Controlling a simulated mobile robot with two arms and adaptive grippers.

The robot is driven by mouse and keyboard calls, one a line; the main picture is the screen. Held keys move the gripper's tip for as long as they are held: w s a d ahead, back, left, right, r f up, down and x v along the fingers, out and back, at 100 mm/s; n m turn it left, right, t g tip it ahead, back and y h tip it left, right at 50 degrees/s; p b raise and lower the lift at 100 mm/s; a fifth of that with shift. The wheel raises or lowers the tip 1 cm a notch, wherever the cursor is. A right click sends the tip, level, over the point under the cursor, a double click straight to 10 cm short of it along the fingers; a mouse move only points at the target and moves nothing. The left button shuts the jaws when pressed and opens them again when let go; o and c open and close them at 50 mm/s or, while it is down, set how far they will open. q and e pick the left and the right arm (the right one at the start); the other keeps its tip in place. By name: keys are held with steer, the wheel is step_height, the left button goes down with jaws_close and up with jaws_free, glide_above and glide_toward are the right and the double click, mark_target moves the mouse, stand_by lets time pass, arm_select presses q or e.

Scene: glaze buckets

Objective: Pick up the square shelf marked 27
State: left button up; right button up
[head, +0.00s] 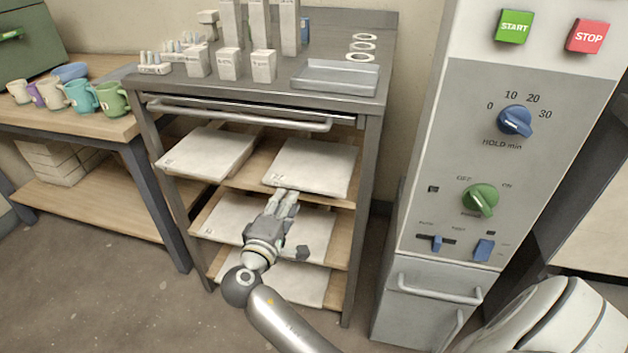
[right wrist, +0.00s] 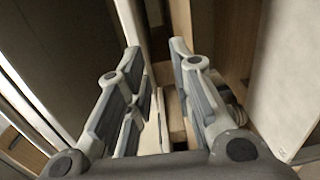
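Pale square shelves lie in the metal rack. One is at the upper left (head: 207,150), one at the upper right (head: 312,163), one on the middle level (head: 222,215) and one low down (head: 303,287). Small dark marks show on the front corners of some, too small to read, so I cannot tell which is 27. My right gripper (head: 287,197) is in front of the rack, with its fingertips near the upper right shelf's front edge. In the right wrist view its fingers (right wrist: 154,50) are apart, and it holds nothing that I can see. My left gripper is not in view.
The rack's top (head: 300,95) holds a grey tray (head: 335,77) and several pale blocks. A bar handle (head: 240,115) crosses its front above the shelves. A control cabinet (head: 425,215) stands close on the right. A wooden table (head: 100,122) with mugs is on the left.

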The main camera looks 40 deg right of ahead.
mark_target(303, 168)
steer(key=shift+s+d+r+m+h, duration=0.15)
steer(key=shift+r+m+h, duration=0.1)
steer(key=shift+r, duration=0.2)
steer(key=shift+s+d+r+m+h, duration=0.15)
steer(key=shift+r+h, duration=0.1)
steer(key=shift+r, duration=0.2)
steer(key=x, duration=0.4)
steer(key=shift+w+d+b, duration=0.2)
steer(key=shift+w+b, duration=0.05)
steer(key=shift+b, duration=0.15)
steer(key=x, duration=0.6)
steer(key=shift+b, duration=0.35)
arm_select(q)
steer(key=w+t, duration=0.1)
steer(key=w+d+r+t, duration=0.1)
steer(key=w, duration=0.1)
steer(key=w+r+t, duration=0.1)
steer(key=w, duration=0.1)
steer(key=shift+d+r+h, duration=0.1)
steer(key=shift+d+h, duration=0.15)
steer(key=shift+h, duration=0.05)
arm_select(e)
jaws_close()
steer(key=shift+f, duration=0.1)
